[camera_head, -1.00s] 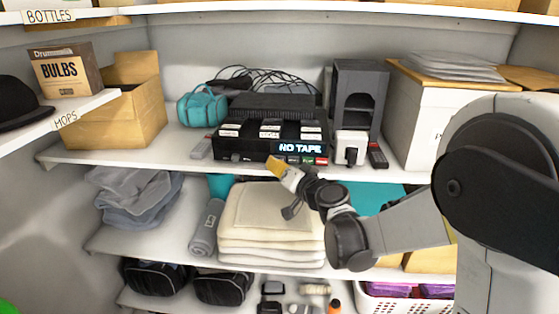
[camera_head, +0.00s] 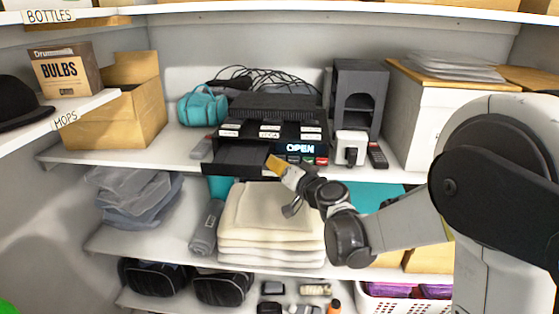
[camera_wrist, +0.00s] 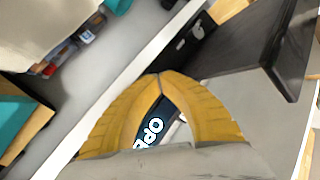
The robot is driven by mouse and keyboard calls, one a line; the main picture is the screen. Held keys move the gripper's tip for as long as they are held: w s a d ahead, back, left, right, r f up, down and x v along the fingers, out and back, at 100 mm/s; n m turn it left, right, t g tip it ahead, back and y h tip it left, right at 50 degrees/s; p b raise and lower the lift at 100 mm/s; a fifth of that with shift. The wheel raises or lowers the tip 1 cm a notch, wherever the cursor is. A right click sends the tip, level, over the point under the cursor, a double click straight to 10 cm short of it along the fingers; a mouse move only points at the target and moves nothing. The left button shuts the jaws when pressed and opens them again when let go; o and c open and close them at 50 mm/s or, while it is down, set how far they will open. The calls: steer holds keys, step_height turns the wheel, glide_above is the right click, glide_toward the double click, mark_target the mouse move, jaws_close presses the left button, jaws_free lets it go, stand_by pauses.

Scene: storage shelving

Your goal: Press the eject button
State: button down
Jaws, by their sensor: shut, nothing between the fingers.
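A black tape machine (camera_head: 226,132) stands on the middle shelf, its display (camera_head: 300,148) reading "OPEN". Its tray (camera_head: 238,160) sticks out at the front left and looks empty. A row of small buttons, one of them green and one red (camera_head: 322,161), runs under the display; I cannot read which is eject. My gripper (camera_head: 272,160) is shut and empty, its yellow fingertips by the machine's front, just right of the tray. In the wrist view the fingertips (camera_wrist: 160,76) meet, with part of the display (camera_wrist: 150,131) between the fingers and the dark tray (camera_wrist: 283,48) at right. Contact is unclear.
A white device (camera_head: 350,147) and a dark remote (camera_head: 377,156) stand right of the machine. A teal bag (camera_head: 203,106) and a cardboard box (camera_head: 127,118) are to its left. Folded cream towels (camera_head: 265,222) lie on the shelf below my gripper.

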steer(key=shift+s+a, duration=0.15)
steer(key=shift+s, duration=0.6)
steer(key=s, duration=0.2)
steer(key=s+a, duration=0.1)
steer(key=s, duration=0.2)
stand_by(0.7)
